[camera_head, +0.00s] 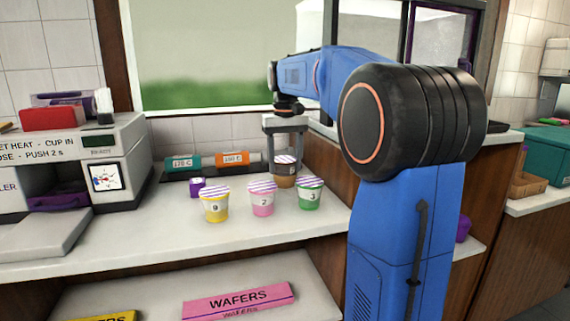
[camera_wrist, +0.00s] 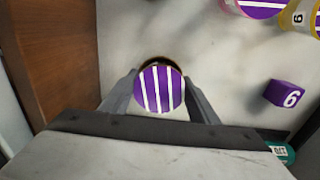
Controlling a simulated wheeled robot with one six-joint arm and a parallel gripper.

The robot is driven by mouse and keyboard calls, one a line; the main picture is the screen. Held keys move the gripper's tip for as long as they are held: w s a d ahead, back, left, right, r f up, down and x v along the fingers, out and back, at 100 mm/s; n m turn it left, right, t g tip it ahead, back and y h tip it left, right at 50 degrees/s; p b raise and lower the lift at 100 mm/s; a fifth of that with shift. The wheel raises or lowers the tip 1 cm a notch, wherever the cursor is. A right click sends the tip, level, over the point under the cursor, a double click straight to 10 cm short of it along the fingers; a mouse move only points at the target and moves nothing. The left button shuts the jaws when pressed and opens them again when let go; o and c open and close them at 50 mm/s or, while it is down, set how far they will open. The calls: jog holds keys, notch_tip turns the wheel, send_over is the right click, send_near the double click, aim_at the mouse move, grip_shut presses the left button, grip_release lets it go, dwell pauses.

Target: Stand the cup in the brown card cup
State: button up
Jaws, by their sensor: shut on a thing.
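A cup with a purple-and-white striped lid (camera_head: 285,159) is between the fingers of my gripper (camera_head: 285,152), over the back of the counter. In the wrist view its round lid (camera_wrist: 158,90) fills the gap between the fingers (camera_wrist: 160,84). The brown card cup (camera_head: 285,181) shows directly beneath the lid in the head view. In the wrist view its brown rim (camera_wrist: 160,59) curves past the lid's far edge, with a dark gap inside. The held cup's body is mostly hidden, so I cannot tell how deep it sits.
Yellow (camera_head: 215,206), pink (camera_head: 262,202) and green (camera_head: 309,197) lidded cups stand on the counter in front. A purple cube (camera_head: 197,187) and teal (camera_head: 182,164) and orange (camera_head: 232,159) cylinders lie to the left. A wooden partition (camera_wrist: 45,55) is close on the wrist view's left.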

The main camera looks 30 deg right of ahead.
aim_at(285, 159)
jog(key=shift+f, duration=0.2)
jog(key=shift+s+f, duration=0.15)
jog(key=shift+f, duration=0.45)
jog(key=o, duration=1.1)
jog(key=shift+o, duration=0.3)
jog(key=shift+r, duration=0.7)
notch_tip(285, 159, up, 12)
